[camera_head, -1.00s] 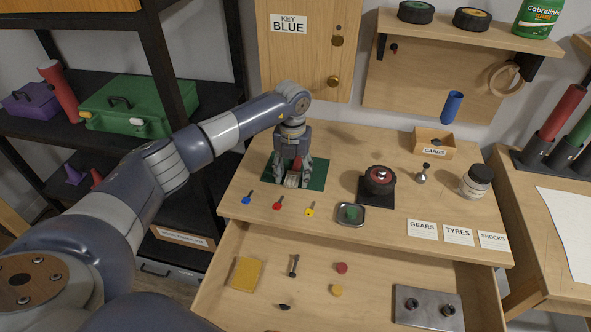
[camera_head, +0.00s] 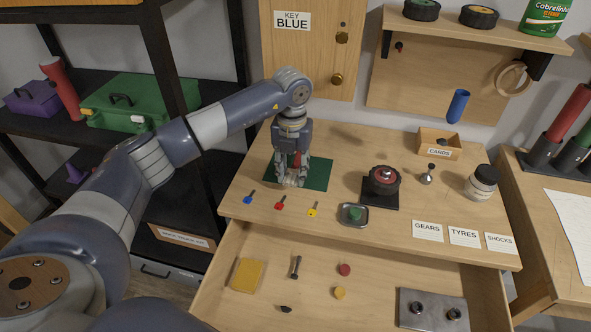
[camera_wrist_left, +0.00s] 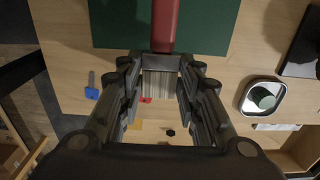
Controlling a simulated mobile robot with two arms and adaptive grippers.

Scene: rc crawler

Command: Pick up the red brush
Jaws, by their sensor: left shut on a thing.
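The red brush has a red handle (camera_wrist_left: 165,25) and a pale bristle end (camera_wrist_left: 160,86) in the left wrist view. My left gripper (camera_wrist_left: 160,62) is shut on it, with a finger on each side. In the head view this gripper (camera_head: 291,178) points down over the green mat (camera_head: 318,174), and only a little of the red brush (camera_head: 297,160) shows between the fingers. I cannot tell whether the brush touches the mat. My right gripper is not in view.
Blue, red and yellow keys (camera_head: 281,202) lie in front of the mat. A wheel on a black stand (camera_head: 384,181) and a metal tray with a green piece (camera_head: 354,214) are to the right. An open drawer (camera_head: 375,290) juts out below the tabletop.

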